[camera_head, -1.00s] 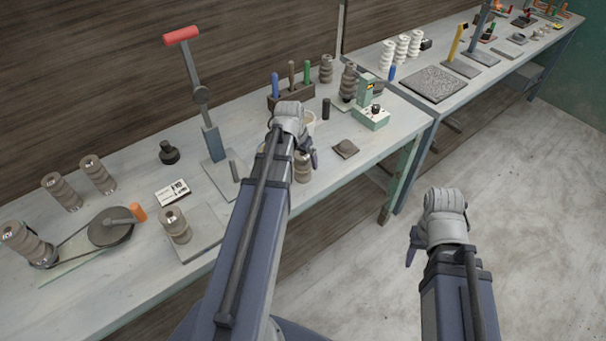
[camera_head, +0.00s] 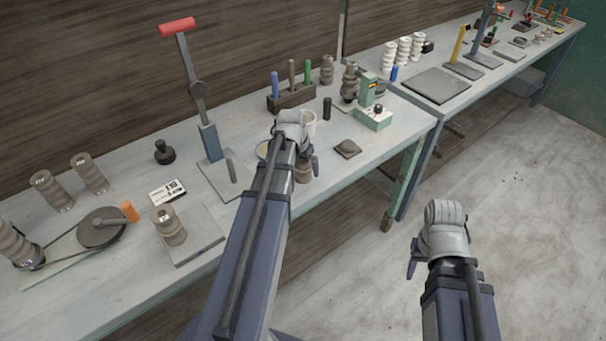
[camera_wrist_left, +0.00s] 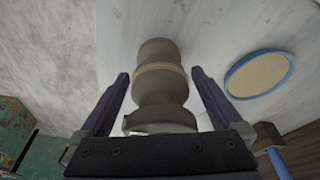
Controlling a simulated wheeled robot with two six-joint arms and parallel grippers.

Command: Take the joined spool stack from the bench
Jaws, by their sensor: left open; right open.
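The joined spool stack (camera_wrist_left: 160,83), grey-brown with a tan band around its middle, stands between the two fingers of my left gripper (camera_wrist_left: 161,74) in the left wrist view. The fingers are open, with a gap visible on each side of it. In the head view the stack (camera_head: 303,171) is partly hidden behind my left gripper (camera_head: 308,163). My right gripper (camera_head: 413,264) is out over the floor, away from the bench; its fingers are mostly hidden.
A blue-rimmed round dish (camera_wrist_left: 260,74) lies beside the stack. A red-handled lever press (camera_head: 210,142), a stack on a grey plate (camera_head: 190,247) and several other stacks stand left. A dark lump (camera_head: 347,149) and a green device (camera_head: 373,118) are to the right.

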